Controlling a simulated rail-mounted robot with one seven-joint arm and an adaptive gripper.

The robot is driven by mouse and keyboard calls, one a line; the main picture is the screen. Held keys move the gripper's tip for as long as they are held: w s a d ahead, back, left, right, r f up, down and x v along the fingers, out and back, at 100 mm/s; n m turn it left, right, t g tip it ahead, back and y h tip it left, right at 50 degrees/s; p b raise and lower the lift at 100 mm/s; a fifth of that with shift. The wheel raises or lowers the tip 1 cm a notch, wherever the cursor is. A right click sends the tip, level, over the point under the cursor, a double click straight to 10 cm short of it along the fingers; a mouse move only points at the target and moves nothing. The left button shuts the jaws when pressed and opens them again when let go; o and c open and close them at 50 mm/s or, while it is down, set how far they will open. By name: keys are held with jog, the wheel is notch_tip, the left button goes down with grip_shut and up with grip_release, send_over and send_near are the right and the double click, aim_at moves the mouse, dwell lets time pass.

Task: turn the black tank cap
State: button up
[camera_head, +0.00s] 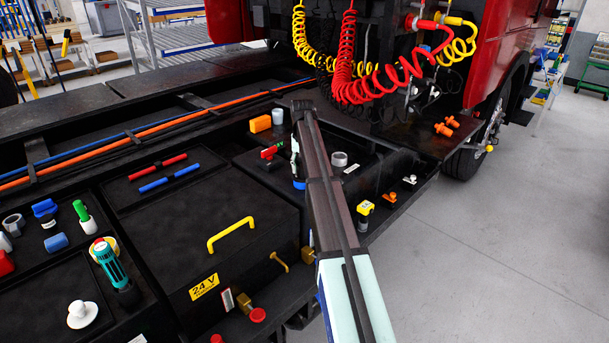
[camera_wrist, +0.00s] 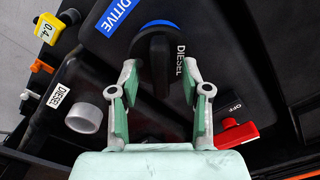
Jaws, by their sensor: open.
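The black tank cap (camera_wrist: 154,48) is at the top centre of the wrist view, with a raised black grip and a blue ring partly showing around it. White "DIESEL" lettering is beside it. My gripper (camera_wrist: 160,72) is open, with one green-padded finger on each side of the cap's near part. I cannot tell whether either finger touches the cap. In the head view my own arm hides the cap and most of my gripper.
In the wrist view, a red "OFF" handle (camera_wrist: 238,134) lies right, a pale ring-shaped fitting (camera_wrist: 83,118) left, and a yellow-tagged part (camera_wrist: 47,31) at upper left. In the head view, red coiled hoses (camera_head: 345,70) hang behind my arm. The floor (camera_head: 500,250) at right is clear.

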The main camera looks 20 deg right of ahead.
notch_tip(320, 180, up, 12)
dwell(0.6)
